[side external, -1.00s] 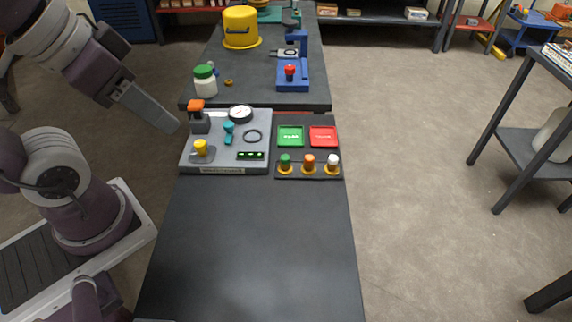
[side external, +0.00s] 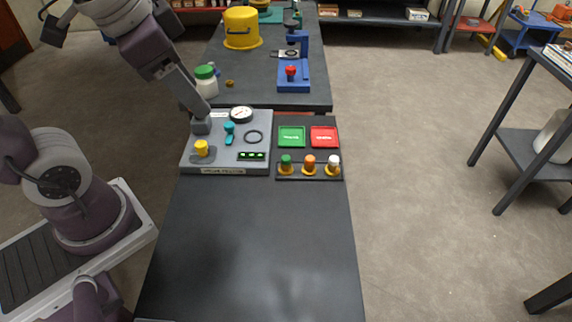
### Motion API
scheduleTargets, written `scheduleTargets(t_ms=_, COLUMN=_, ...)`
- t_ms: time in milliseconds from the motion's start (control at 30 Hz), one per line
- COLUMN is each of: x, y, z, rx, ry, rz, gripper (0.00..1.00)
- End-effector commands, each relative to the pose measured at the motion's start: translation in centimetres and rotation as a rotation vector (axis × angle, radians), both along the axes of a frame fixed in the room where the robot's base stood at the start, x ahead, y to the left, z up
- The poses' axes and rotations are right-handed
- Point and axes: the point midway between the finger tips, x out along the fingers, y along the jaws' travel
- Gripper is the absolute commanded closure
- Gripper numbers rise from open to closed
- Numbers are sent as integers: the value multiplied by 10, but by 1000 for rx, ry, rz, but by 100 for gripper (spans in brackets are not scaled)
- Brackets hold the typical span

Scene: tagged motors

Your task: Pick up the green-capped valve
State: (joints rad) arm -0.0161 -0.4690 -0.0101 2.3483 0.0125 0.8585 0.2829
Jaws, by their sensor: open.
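The green-capped valve (side external: 286,162) stands upright in a yellow ring at the left of a row of three on the dark rack (side external: 308,178). An orange-capped one (side external: 309,163) and a white-capped one (side external: 333,163) stand to its right. My gripper (side external: 204,112) is open, pointing down at the back left of the grey panel, well to the left of the green-capped valve. It is over or in front of a grey block (side external: 201,127) whose orange top is now hidden. Whether it touches the block cannot be told.
The grey panel (side external: 226,169) carries a yellow knob (side external: 201,147), a teal part (side external: 229,130), a dial (side external: 241,114) and a black ring (side external: 252,136). Green (side external: 291,136) and red (side external: 323,136) trays lie behind the valves. A green-lidded jar (side external: 206,84) stands near my arm. The front bench is clear.

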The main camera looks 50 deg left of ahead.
Motion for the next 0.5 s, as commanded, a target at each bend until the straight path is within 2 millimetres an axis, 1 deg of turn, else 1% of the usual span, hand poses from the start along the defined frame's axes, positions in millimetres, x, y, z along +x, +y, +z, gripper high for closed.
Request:
scheduleTargets(t_ms=33, x=31, y=2, z=-7, rx=49, ry=56, rz=-109, gripper=50)
scheduleTargets(t_ms=67, x=49, y=3, z=-12, rx=78, ry=83, rz=-187, gripper=50)
scheduleTargets(t_ms=100, x=74, y=4, z=-22, rx=115, ry=118, rz=-289, gripper=50)
scheduleTargets(t_ms=167, x=110, y=7, z=-44, rx=159, ry=171, rz=-447, gripper=50)
scheduleTargets(t_ms=200, x=132, y=9, z=-62, rx=183, ry=203, rz=-554, gripper=50)
scheduleTargets(t_ms=267, x=163, y=11, z=-95, rx=213, ry=250, rz=-715, gripper=50)
scheduleTargets(t_ms=300, x=180, y=13, z=-119, rx=225, ry=277, rz=-816, gripper=50)
scheduleTargets(t_ms=367, x=199, y=15, z=-155, rx=237, ry=307, rz=-955, gripper=50)
scheduleTargets(t_ms=400, x=209, y=16, z=-177, rx=241, ry=323, rz=-1034, gripper=50)
scheduleTargets(t_ms=500, x=223, y=18, z=-220, rx=244, ry=347, rz=-1183, gripper=50)
